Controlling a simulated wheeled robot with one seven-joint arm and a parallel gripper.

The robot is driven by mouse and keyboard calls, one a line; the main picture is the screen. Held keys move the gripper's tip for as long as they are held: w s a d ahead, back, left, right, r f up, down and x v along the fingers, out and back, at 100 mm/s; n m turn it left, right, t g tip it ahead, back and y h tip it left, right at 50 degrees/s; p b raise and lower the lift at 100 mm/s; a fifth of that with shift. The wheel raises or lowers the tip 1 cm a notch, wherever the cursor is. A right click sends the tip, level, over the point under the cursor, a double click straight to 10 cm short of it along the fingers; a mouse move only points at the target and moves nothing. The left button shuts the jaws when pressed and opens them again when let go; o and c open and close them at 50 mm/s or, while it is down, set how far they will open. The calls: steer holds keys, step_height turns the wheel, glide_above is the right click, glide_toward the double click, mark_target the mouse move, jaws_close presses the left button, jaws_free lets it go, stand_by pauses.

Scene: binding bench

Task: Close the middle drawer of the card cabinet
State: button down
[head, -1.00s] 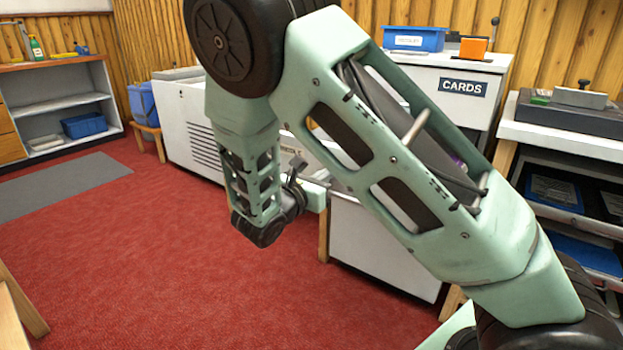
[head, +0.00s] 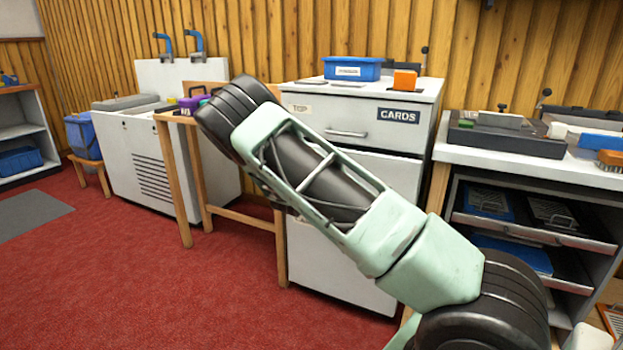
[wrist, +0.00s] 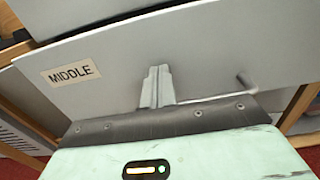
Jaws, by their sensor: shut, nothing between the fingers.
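The white card cabinet (head: 431,88) stands against the wall in the head view, with a TOP label and a CARDS sign on its upper drawer (head: 310,122). The middle drawer (head: 402,170) is below it, largely hidden behind my arm. In the wrist view the middle drawer's grey front (wrist: 120,92) fills the picture, with a MIDDLE label at left and a bar handle (wrist: 243,84) at right. My gripper (wrist: 156,72) is shut and empty, its fingertips at the front, left of the handle. Contact is unclear. A dark gap shows above the front; how far the drawer stands out is unclear.
A wooden table (head: 188,190) stands close left of the cabinet. A white bench (head: 470,160) with trays and shelves is close on the right. A blue bin (head: 352,68) and orange block (head: 405,79) sit on the cabinet. Red carpet is open at front left.

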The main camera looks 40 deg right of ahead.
steer(key=x, duration=0.5)
steer(key=shift+w+d, duration=0.1)
steer(key=shift+d, duration=0.15)
steer(key=shift+d+r, duration=0.1)
steer(key=shift+r, duration=0.05)
steer(key=shift+d+r, duration=0.1)
steer(key=shift+d, duration=0.05)
